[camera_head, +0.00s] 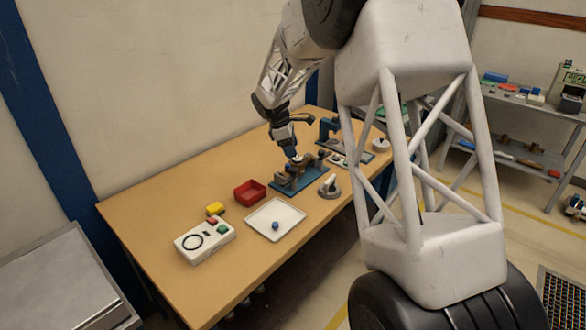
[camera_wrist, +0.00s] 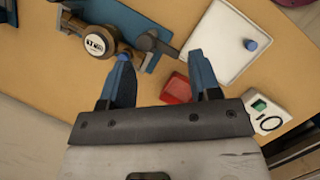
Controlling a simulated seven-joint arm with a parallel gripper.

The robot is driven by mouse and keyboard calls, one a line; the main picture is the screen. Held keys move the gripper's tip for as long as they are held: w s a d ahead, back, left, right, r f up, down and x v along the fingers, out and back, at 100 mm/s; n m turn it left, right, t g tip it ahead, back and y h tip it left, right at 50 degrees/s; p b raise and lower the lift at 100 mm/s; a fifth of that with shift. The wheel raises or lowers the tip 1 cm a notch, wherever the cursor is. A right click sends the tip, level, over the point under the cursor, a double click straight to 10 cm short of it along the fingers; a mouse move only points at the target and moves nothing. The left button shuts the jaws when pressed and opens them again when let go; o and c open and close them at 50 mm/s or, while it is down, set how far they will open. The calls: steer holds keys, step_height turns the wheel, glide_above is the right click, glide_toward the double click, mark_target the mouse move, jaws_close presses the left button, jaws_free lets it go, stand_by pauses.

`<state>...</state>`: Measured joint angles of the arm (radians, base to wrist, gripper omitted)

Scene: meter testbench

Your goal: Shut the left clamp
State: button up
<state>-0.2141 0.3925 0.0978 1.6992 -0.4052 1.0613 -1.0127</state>
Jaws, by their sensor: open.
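The meter (camera_wrist: 97,43) is a brass body with a round white dial, lying on a blue fixture base (camera_wrist: 125,18) in the wrist view. A dark, rounded part with a small blue tip (camera_wrist: 152,36) sits at the meter's end; it may be the left clamp, but its state is unclear. My gripper (camera_wrist: 160,57) is open and empty, with its blue fingers apart just below that part in the picture.
A grey round-based item (camera_head: 329,187) stands right of the fixture.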

mark_target(294, 169)
steer(key=shift+n, duration=0.7)
steer(key=w+f, duration=0.1)
steer(key=w+a+f, duration=0.2)
steer(key=f, duration=0.1)
steer(key=shift+w, duration=0.4)
steer(key=shift+x, duration=3.85)
steer(key=c, duration=0.9)
